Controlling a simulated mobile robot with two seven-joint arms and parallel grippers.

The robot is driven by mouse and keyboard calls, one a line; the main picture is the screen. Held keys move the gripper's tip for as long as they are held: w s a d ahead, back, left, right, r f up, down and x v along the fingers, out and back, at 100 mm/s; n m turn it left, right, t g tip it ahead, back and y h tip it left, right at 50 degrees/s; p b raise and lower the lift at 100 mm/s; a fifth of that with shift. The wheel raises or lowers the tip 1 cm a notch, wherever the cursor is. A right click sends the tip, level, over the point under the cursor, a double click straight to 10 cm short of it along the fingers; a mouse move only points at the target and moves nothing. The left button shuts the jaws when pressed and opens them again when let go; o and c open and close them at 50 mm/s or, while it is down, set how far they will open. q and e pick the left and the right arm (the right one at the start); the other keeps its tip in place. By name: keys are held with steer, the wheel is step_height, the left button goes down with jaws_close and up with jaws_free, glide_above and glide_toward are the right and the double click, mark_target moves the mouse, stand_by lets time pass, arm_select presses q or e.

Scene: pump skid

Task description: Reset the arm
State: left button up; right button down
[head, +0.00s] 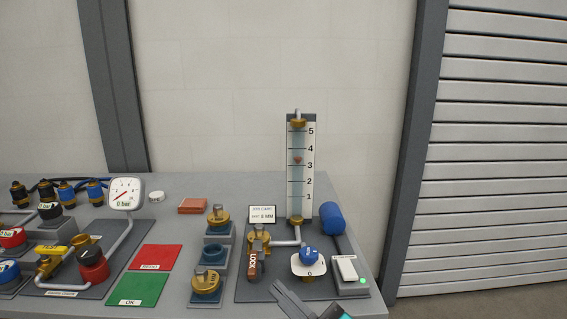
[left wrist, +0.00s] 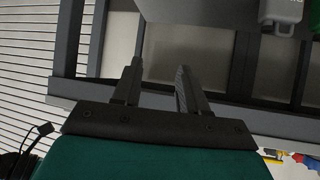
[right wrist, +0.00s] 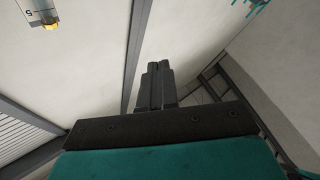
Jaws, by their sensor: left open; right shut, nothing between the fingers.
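My right gripper (head: 281,288) enters at the bottom of the head view, in front of the panel with the sight tube. In the right wrist view the right gripper (right wrist: 158,68) has its two fingers together with nothing between them, against a pale wall. My left gripper (left wrist: 158,68) is outside the head view. In the left wrist view its fingers are apart and empty, with a grey frame behind them.
A grey bench (head: 180,183) carries a sight tube (head: 297,160), a pressure gauge (head: 125,192), a blue knob (head: 309,256), a brass valve with a lock tag (head: 254,262), a red mat (head: 157,257) and a green mat (head: 137,288). A shutter (head: 500,150) stands right.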

steer(key=s+d+f+m+h, duration=0.3)
steer(key=d+f+m+h, duration=0.75)
steer(key=f, duration=0.35)
steer(key=s+d+f+m+g+h+p, duration=0.1)
steer(key=s+d+f+m+g+h, duration=0.1)
steer(key=s+d+f, duration=0.5)
steer(key=s+f+g+h, duration=0.1)
steer(key=s+f+g, duration=0.1)
steer(key=s+f, duration=0.1)
steer(key=shift+f+h, duration=0.35)
steer(key=shift+f, duration=0.1)
steer(key=shift+s, duration=0.1)
